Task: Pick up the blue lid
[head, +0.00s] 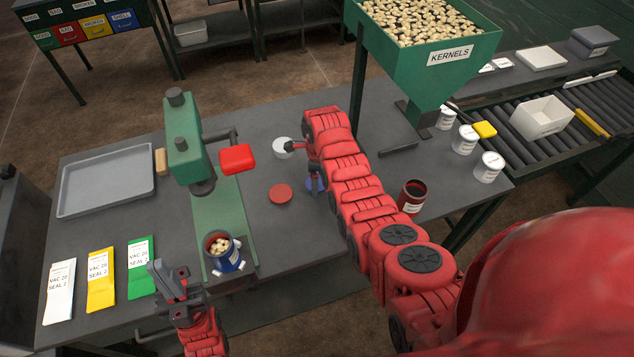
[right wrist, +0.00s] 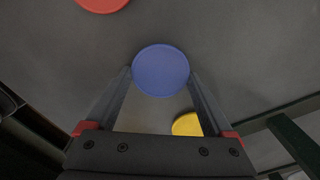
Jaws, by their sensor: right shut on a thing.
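The blue lid (right wrist: 160,70) is a flat round disc between the two fingertips of my right gripper (right wrist: 160,78) in the right wrist view. The fingers touch its left and right edges. In the head view the blue lid (head: 316,184) shows partly below my right gripper (head: 313,178), over the grey table; the arm hides part of it. I cannot tell whether it touches the table.
A red lid (head: 280,193) and a white lid (head: 283,148) lie left of my right gripper. A yellow lid (right wrist: 187,124) lies close by. The green press (head: 185,140) with its red block stands left; a dark red can (head: 411,195) stands right of my arm.

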